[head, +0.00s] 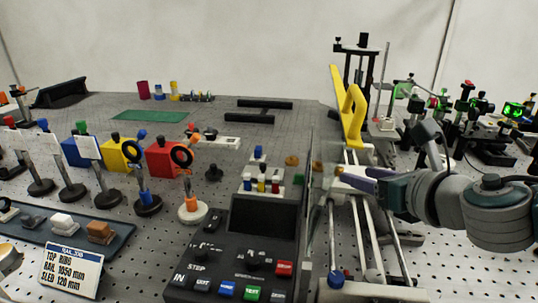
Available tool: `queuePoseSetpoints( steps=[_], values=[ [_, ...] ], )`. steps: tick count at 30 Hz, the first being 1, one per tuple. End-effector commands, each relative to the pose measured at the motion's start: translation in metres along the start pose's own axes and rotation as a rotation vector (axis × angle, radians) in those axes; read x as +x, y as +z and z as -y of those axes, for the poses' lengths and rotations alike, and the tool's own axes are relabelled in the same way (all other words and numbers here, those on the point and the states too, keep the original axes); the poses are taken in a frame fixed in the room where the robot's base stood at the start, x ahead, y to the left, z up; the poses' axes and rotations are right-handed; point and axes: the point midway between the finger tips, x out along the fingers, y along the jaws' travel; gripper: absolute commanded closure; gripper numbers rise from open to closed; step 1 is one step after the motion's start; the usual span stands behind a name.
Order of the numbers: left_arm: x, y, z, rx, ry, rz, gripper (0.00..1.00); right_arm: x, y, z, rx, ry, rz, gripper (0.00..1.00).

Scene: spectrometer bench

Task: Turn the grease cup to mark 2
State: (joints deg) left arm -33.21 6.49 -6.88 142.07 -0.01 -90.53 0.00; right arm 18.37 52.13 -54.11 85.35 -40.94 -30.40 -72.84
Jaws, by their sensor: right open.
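I cannot tell for certain which part is the grease cup, and no mark 2 is legible. A small brass-coloured round piece (317,166) sits by the rail's left side, just left of my right gripper. My right gripper (342,174) reaches in from the right over the metal rails (368,222), its fingers pointing left. It is open, and I see nothing held between its fingers. The fingers are small in the picture, and they hide part of the rail behind them. My left gripper is out of view.
A black control box (236,219) with coloured buttons stands left of the rails. A yellow bracket (352,117) rises behind my gripper. A sign (72,270) reads "RAIL JOB". Optical mounts crowd the back right.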

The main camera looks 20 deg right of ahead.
Motion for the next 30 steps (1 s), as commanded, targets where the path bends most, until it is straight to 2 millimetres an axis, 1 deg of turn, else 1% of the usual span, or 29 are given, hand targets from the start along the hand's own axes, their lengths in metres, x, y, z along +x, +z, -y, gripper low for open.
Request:
queuePoseSetpoints(
  steps=[1, 3, 9, 15, 22, 23, 30],
  values=[
    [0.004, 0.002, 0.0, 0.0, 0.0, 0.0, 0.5, 0.011, -0.001, -0.001, 0.003, 0.0, 0.003, 0.47],
    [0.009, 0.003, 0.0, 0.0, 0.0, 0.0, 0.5, 0.023, -0.002, -0.001, 0.003, -0.001, 0.003, 0.47],
    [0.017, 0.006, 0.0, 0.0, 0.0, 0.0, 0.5, 0.047, -0.002, 0.0, 0.002, -0.001, 0.001, 0.47],
    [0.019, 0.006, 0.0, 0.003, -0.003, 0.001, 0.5, 0.056, 0.0, 0.0, 0.001, 0.0, 0.0, 0.47],
    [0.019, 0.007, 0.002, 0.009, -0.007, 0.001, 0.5, 0.056, 0.0, 0.0, 0.001, 0.0, 0.0, 0.47],
    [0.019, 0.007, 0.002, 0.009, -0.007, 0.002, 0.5, 0.056, 0.0, 0.0, 0.001, 0.0, 0.0, 0.49],
    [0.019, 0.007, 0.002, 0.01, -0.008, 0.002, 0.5, 0.055, 0.0, 0.0, 0.001, 0.0, 0.0, 0.76]
  ],
)
